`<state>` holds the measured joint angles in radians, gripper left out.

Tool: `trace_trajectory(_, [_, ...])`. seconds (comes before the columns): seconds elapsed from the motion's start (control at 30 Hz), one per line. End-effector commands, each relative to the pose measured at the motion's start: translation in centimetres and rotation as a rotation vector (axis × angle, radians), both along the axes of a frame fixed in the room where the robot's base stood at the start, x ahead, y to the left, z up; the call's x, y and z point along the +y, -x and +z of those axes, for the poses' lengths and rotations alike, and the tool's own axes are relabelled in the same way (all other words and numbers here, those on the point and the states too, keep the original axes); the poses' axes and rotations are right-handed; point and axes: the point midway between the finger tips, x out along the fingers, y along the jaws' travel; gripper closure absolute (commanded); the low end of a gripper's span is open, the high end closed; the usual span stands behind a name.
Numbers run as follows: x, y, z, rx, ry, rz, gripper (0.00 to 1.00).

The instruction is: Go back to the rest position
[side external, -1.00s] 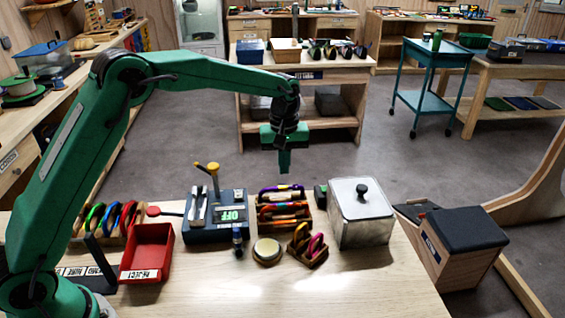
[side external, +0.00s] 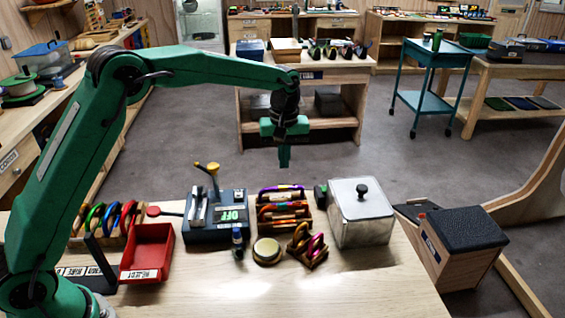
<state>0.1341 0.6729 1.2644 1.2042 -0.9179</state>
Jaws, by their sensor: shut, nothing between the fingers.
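My gripper (side external: 284,158) is shut and empty. It points down and hangs in the air above the back of the workbench (side external: 350,285), touching nothing. Below it on the bench is a rack of colored carabiners (side external: 283,208). A smaller wooden holder with a few carabiners (side external: 307,245) stands in front of that rack. A dark blue device with a green OFF display (side external: 218,214) stands to the left of the rack.
A red reject bin (side external: 147,252) stands at the left, near several colored carabiners on a rack (side external: 107,217). A metal box with a black-knobbed lid (side external: 361,212) stands at the right. A round disc (side external: 266,251) lies mid-bench. The front right of the bench is clear.

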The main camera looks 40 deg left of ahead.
Motion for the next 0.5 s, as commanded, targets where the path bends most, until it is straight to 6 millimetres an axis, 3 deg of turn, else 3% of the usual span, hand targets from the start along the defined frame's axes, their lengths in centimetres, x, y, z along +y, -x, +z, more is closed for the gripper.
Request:
trace_trajectory(0.27, [0.3, 0.7, 1.3, -0.016, 0.002, -0.022, 1.00])
trace_trajectory(0.5, [1.4, 3.3, 4.8, -0.064, 0.004, -0.095, 1.00])
